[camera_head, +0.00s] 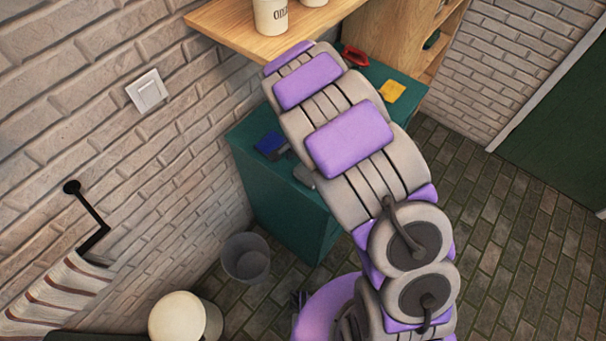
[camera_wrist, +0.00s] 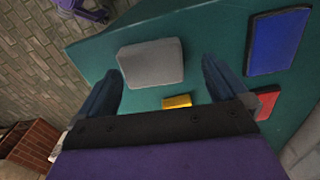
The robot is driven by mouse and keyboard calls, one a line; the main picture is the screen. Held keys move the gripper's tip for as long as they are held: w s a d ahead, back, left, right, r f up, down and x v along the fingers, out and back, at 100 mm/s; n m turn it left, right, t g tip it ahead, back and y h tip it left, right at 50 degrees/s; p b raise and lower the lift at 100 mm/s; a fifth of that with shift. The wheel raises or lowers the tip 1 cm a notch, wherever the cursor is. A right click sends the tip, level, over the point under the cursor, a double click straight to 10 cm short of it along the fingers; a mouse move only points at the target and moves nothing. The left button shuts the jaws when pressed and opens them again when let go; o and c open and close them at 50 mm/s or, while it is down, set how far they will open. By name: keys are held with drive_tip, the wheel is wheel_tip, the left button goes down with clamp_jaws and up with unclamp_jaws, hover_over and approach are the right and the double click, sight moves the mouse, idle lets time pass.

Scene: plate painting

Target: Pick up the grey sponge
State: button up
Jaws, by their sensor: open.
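The grey sponge (camera_wrist: 152,62) is a rounded grey block lying flat on the green table (camera_wrist: 215,30) in the wrist view, near the table's edge. My gripper (camera_wrist: 160,85) is open, with one dark blue finger low on the left of the sponge and the other low on its right. The sponge lies ahead of and between the fingertips, and nothing is held. In the head view a small grey patch, perhaps the sponge, shows beside my arm on the green table (camera_head: 275,205); my arm hides most of the tabletop and my gripper.
A blue flat block (camera_wrist: 278,42), a red object (camera_wrist: 266,103) and a small yellow block (camera_wrist: 177,101) are also on the table. In the head view a wooden shelf (camera_head: 225,25) with cups hangs above the table. A grey bin (camera_head: 246,258) stands on the floor.

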sight(307, 172)
drive_tip(key=d+f, duration=0.1)
drive_tip(key=f, duration=0.1)
drive_tip(key=d+f, duration=0.1)
drive_tip(key=d, duration=0.1)
drive_tip(key=shift+f+b, duration=0.4)
drive_tip(key=shift+f, duration=0.4)
drive_tip(key=shift+a+f, duration=0.1)
drive_tip(key=shift+a, duration=1.05)
drive_tip(key=shift+c, duration=0.8)
drive_tip(key=shift+f, duration=0.1)
drive_tip(key=shift+c, duration=0.7)
drive_tip(key=shift+d, duration=0.25)
drive_tip(key=shift+c, duration=0.8)
drive_tip(key=shift+d, duration=0.8)
drive_tip(key=shift+c, duration=1.4)
drive_tip(key=shift+a+r, duration=0.4)
drive_tip(key=shift+a, duration=0.15)
drive_tip(key=shift+a+r, duration=0.25)
drive_tip(key=shift+r, duration=0.05)
drive_tip(key=shift+s+d+r+p, duration=0.15)
drive_tip(key=shift+d+r+p, duration=0.05)
drive_tip(key=shift+r, duration=0.45)
drive_tip(key=shift+s+d+r+p, duration=0.15)
drive_tip(key=shift+r, duration=0.45)
drive_tip(key=s+d+r, duration=0.1)
drive_tip(key=s+d, duration=0.8)
drive_tip(key=s, duration=0.3)
drive_tip(key=shift+s+d+r+p, duration=0.15)
drive_tip(key=shift+s+p, duration=0.15)
drive_tip(key=shift+p, duration=0.15)
